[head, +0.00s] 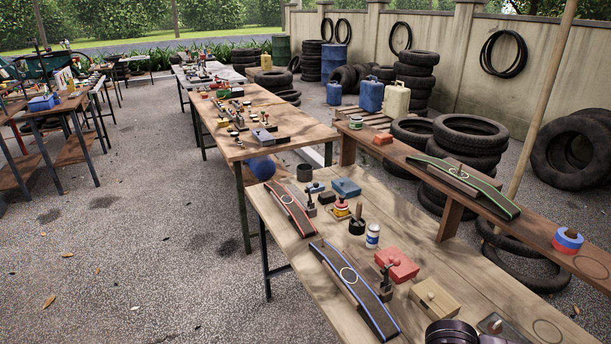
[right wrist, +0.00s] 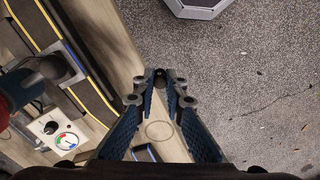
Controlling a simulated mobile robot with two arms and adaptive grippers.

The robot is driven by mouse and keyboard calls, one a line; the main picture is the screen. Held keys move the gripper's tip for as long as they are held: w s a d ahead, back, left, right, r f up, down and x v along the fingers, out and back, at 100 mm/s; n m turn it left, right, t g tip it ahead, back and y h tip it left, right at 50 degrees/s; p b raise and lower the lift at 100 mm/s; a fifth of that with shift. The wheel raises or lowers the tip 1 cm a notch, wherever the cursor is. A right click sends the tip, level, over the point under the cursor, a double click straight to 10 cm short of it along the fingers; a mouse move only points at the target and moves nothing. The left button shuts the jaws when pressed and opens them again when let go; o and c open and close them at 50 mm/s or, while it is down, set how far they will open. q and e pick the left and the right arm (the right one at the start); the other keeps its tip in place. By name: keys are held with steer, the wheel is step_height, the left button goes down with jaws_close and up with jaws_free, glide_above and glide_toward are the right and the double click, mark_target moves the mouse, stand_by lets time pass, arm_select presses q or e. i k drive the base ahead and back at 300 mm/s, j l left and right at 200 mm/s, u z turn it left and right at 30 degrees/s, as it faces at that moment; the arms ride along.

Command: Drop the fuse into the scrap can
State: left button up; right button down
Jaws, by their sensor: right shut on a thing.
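In the right wrist view, the fingers of my right gripper (right wrist: 161,84) are closed together at their tips on a small dark thing (right wrist: 160,74). It fits the fuse, but little of it shows. The gripper points over a wooden surface with a drawn ring (right wrist: 159,130), near its edge with the paved ground. In the head view, a dark grey open can (head: 305,173) stands at the far end of the near bench and may be the scrap can; I see no label. My left gripper is not in view.

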mark_target(309, 178)
steer(key=i+j+z, duration=0.4)
steer(key=i+j, duration=2.15)
